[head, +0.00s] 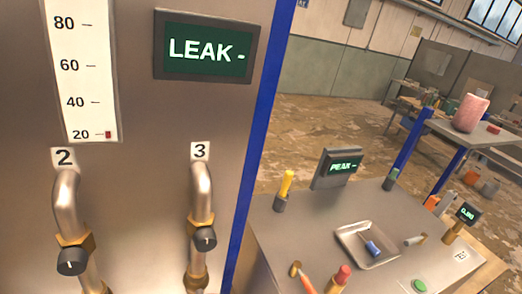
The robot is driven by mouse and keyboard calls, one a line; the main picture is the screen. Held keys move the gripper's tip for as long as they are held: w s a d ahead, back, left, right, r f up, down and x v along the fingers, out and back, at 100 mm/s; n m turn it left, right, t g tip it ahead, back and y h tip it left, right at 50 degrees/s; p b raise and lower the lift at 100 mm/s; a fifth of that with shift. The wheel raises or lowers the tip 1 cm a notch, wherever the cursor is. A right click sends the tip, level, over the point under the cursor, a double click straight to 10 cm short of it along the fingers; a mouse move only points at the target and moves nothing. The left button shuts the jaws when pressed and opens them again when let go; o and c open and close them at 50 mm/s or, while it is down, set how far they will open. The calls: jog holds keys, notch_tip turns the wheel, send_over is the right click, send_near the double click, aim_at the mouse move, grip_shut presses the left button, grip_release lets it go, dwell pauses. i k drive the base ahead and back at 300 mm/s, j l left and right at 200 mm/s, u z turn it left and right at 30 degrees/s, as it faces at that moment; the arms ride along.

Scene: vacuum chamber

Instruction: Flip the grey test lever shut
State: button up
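I see no grey test lever that I can make out in the head view. A steel panel (139,117) fills the left side. On it, two bent steel pipes with brass fittings stand under labels 2 and 3. The pipe under 2 (68,199) has a black knob (72,261) with a white mark. The pipe under 3 (202,190) has a similar black knob (204,239). A dark-framed display (205,48) above reads "LEAK -". My gripper is not in view.
A white scale (80,60) with a small red mark near 20 is on the panel. A blue post (262,130) edges it.

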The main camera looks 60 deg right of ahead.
aim_at(419, 240)
jog(key=z, duration=2.6)
jog(key=i+l+u, duration=0.1)
jog(key=l, duration=0.25)
jog(key=i+l+u, duration=0.15)
jog(key=i+l, duration=0.15)
jog(key=i+l+u, duration=0.1)
jog(key=l, duration=0.4)
jog(key=i+j, duration=0.05)
